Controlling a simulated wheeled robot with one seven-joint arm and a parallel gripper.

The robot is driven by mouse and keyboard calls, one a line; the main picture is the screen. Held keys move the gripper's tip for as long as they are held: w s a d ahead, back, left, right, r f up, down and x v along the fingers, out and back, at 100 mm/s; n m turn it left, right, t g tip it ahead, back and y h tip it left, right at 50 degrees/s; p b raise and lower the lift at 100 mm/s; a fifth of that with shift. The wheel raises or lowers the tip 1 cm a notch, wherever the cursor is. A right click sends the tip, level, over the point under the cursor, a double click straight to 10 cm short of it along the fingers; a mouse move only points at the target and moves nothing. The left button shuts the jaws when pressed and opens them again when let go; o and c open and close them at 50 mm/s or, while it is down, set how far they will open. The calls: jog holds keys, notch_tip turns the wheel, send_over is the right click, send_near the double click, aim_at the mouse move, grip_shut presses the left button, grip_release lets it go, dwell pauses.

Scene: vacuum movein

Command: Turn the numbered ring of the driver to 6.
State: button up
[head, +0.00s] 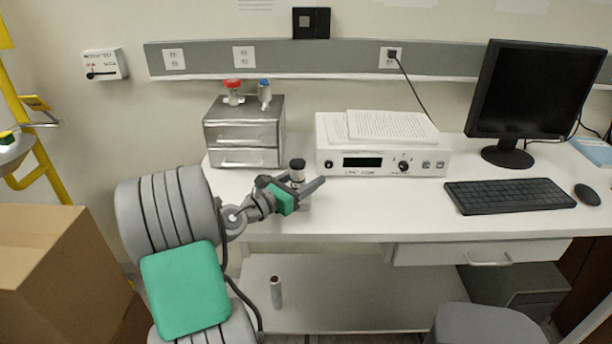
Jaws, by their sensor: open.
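A small upright device with a black top and a pale lower part (297,171) stands near the front edge of the white bench, to the right of the drawer unit. It may be the driver, but I cannot tell for sure. No numbers or ring marks can be made out on it. My gripper (304,185), with a green body, is open at this device. Its fingers point right and lie around or just in front of it. I cannot tell whether they touch it. The fingers partly hide its lower part.
A white instrument (379,160) with papers on top is to the right. A monitor (537,88) and keyboard (512,195) are farther right. A small cylinder (276,293) stands on the lower shelf.

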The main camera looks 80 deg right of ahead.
grip_shut()
dwell(0.6)
